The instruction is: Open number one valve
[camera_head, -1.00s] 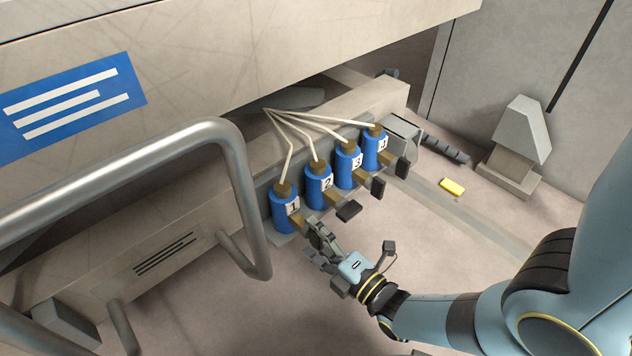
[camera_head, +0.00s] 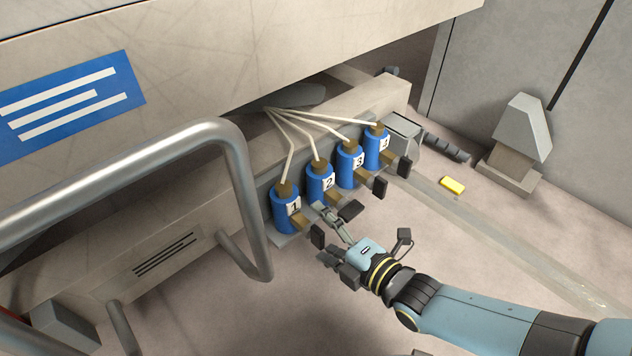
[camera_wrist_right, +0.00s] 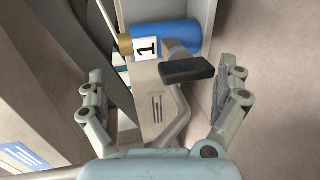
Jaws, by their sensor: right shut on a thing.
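The number one valve (camera_head: 286,209) is a blue cylinder with a white "1" label, a brass stem and a black handle (camera_head: 317,236). In the right wrist view its blue body (camera_wrist_right: 180,38) and black handle (camera_wrist_right: 186,70) show ahead of the palm. My right gripper (camera_head: 324,230) is in front of this valve. In the right wrist view its fingers (camera_wrist_right: 165,98) are spread wide, with the handle beyond and between them and visible gaps on both sides. In the head view one finger lies towards valve two. My left gripper is out of view.
Blue valves two (camera_head: 320,183), three (camera_head: 350,164) and four (camera_head: 376,147) stand in a row to the right, with black handles. A grey tubular rail (camera_head: 243,200) is left of valve one. A yellow block (camera_head: 452,185) lies on the floor.

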